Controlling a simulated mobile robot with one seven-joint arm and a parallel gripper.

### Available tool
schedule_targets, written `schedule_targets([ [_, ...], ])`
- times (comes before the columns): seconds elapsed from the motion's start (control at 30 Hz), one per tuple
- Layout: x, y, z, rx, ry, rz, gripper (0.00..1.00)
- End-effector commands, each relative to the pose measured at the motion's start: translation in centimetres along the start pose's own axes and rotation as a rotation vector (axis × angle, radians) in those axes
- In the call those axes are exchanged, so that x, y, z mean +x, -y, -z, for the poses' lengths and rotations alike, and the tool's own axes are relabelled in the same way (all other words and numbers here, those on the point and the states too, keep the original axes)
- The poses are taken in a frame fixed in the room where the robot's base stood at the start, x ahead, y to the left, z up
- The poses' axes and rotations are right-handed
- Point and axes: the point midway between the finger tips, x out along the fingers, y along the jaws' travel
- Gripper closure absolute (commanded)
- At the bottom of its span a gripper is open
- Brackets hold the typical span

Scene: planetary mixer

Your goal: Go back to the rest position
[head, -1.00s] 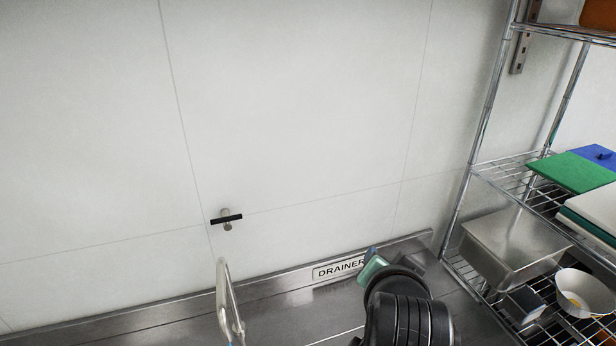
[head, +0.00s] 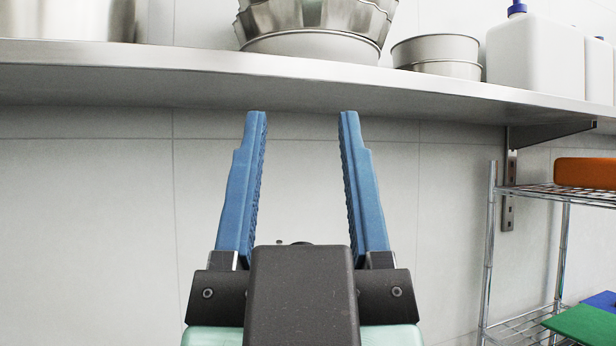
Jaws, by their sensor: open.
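My gripper (head: 302,120) stands upright in the middle of the head view, its two blue fingers pointing up. The fingers are spread apart with nothing between them; the tiled wall shows through the gap. In the picture the fingertips come just below the front edge of the steel shelf. Whether they are near it in depth I cannot tell. The rest of my arm is out of view below.
The steel wall shelf (head: 300,76) spans the top, with metal bowls (head: 315,22), round tins (head: 437,55) and white bottles (head: 537,50). A wire rack (head: 488,250) stands at right with an orange block (head: 584,172) and green board (head: 585,325). The wall left of my gripper is clear.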

Motion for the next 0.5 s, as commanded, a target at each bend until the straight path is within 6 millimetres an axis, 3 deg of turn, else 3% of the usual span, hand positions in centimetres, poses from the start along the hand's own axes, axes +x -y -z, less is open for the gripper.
schedule_targets([
  [0.17, -2.0, -0.1, -2.0, -0.002, 0.002, -0.003, 0.43],
  [0.5, -9.2, -0.4, -8.9, -0.013, 0.002, -0.013, 0.43],
])
